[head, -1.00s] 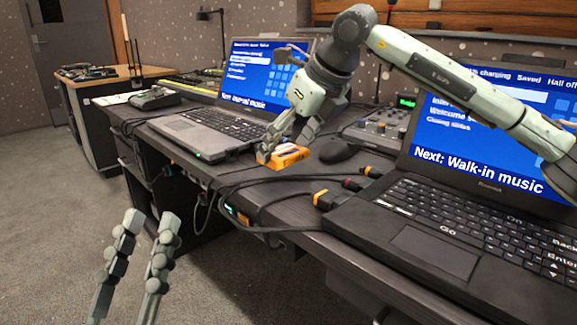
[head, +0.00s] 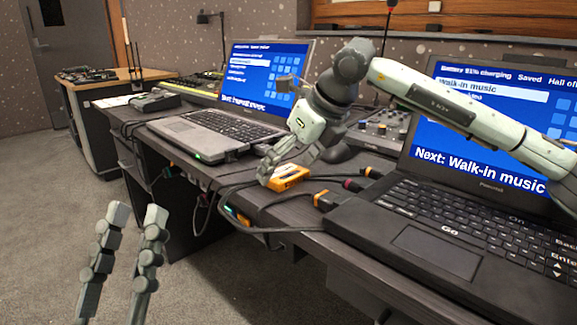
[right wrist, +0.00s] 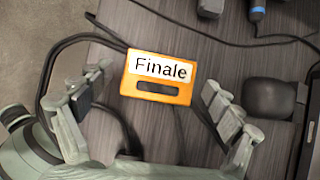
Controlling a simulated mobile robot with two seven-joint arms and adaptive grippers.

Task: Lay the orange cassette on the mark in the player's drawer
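The orange cassette (head: 288,178) lies near the front edge of the desk, between the two laptops. In the right wrist view the cassette (right wrist: 157,78) shows a white label reading "Finale" and a dark window. My right gripper (head: 287,167) is over it. Its two fingers stand apart on either side of the cassette, with a gap on both sides in the right wrist view. My left gripper (head: 133,212) is open and empty, over the floor in front of the desk. I cannot make out the player's drawer or its mark in these views.
The left laptop (head: 215,133) and right laptop (head: 440,235) flank the cassette. Cables with orange plugs (head: 325,201) run close beside it. A dark rounded object (right wrist: 272,97) is right of the right gripper. A small mixer (head: 380,136) stands behind.

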